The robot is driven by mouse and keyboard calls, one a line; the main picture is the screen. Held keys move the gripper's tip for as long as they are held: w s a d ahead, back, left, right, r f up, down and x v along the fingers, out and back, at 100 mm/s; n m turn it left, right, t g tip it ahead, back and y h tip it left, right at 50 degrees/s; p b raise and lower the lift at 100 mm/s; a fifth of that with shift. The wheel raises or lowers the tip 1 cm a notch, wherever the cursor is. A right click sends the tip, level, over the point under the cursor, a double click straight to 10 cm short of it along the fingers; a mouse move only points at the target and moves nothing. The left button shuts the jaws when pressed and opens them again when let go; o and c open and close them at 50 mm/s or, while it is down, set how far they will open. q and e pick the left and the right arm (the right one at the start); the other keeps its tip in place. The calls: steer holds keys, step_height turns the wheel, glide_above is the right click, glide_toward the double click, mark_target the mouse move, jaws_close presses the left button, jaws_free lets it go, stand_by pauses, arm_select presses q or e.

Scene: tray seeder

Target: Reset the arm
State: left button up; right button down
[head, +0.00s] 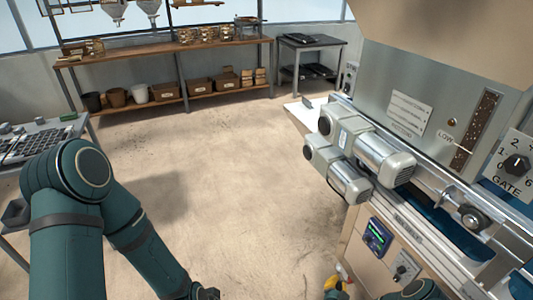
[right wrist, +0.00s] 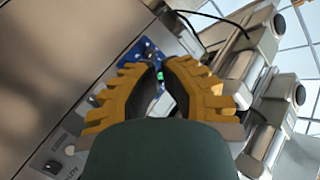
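My right gripper (head: 341,277) shows at the bottom edge in the head view, low in front of the seeder machine, with only its yellow fingers partly in the frame. In the right wrist view its yellow fingers with dark pads (right wrist: 161,68) stand a little apart. My left arm (head: 75,195) comes in from the left and runs down past the bottom edge. My left gripper is out of the frame.
The seeder machine (head: 411,112) with its motors (head: 385,160), gate dial (head: 516,163) and blue control panel (head: 377,236) fills the right side. A table (head: 84,124) with trays is at left. A shelf bench (head: 150,62) and a dark side table (head: 311,42) stand behind. The middle floor is clear.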

steer(key=a+r+n+g+y, duration=0.4)
steer(key=a+r+n+y, duration=0.2)
steer(key=a+r+y, duration=0.3)
steer(key=s+a+r+n+g, duration=0.2)
steer(key=s+a+r+g, duration=0.1)
steer(key=s, duration=0.6)
steer(key=s+a+r+n+g, duration=0.2)
steer(key=s+a+r+g, duration=0.2)
steer(key=s+r, duration=0.3)
steer(key=s+g, duration=0.1)
steer(key=s, duration=0.2)
steer(key=shift+s+r+g+y, duration=0.15)
steer(key=shift+g+y, duration=0.15)
steer(key=shift+d, duration=0.15)
